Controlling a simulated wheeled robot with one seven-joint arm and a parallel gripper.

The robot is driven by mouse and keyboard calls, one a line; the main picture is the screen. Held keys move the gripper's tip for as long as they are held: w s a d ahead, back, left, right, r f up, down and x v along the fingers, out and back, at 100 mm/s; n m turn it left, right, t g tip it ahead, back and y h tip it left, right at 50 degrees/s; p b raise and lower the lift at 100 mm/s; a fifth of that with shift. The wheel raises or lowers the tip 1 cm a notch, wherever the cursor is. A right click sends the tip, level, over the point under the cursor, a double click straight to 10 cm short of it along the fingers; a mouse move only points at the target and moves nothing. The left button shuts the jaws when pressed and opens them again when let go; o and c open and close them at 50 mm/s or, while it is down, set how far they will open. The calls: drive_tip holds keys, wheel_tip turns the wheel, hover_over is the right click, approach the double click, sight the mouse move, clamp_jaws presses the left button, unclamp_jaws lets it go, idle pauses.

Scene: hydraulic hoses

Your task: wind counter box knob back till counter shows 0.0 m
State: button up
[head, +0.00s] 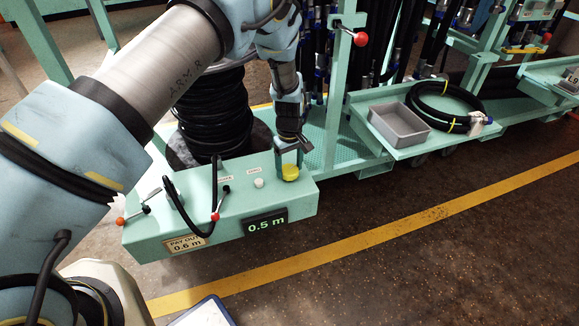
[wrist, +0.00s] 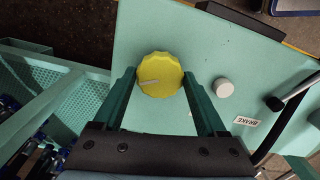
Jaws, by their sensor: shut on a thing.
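The counter box (head: 222,218) is a pale green box with a dark display (head: 266,224) on its front reading 0.5 m. A tag beside the display reads PAY OUT 0.6 m. The yellow knob (head: 290,172) sits on the box top at the right end; in the wrist view it is a scalloped disc (wrist: 159,75) with a pale pointer mark. My gripper (head: 290,158) comes down from above and is shut on the knob, with one green finger on each side in the wrist view (wrist: 160,88).
A white button (head: 258,183) and levers with red tips (head: 215,216) stand on the box top left of the knob. A black hose reel (head: 213,110) is behind. A shelf at right holds a grey tray (head: 400,126) and a coiled hose (head: 447,106).

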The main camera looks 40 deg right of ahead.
drive_tip(key=shift+m, duration=2.1)
idle(1.6)
drive_tip(key=shift+m, duration=2.3)
idle(2.0)
